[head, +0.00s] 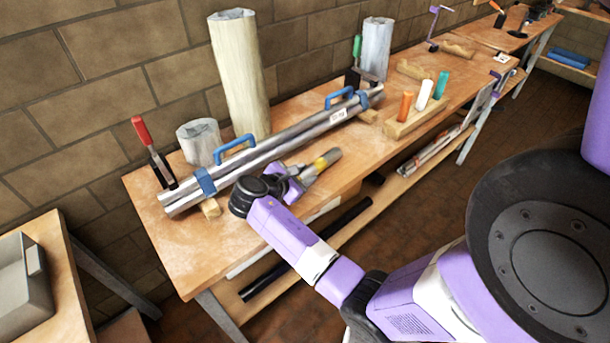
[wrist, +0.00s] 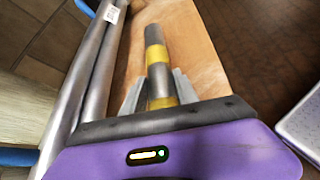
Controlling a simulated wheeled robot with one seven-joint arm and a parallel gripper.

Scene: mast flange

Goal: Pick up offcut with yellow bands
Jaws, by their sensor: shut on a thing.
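The offcut with yellow bands (head: 324,161) is a short grey metal tube near the front edge of the wooden workbench. In the wrist view, the offcut (wrist: 154,42) points away from me and shows two yellow bands. My gripper (head: 298,178) is at its near end in the head view. In the wrist view, my gripper (wrist: 160,92) has one finger on each side of the tube, shut on it near the lower yellow band. The near end of the tube is hidden by the gripper body. I cannot tell whether the tube is clear of the bench.
Long metal tubes with blue handles (head: 270,146) lie behind the offcut, close to my gripper. A wooden block (head: 415,119) with orange, white and teal cylinders stands to the right. A tall pale roll (head: 240,75) stands at the back. The bench (head: 350,172) is bare right of the offcut.

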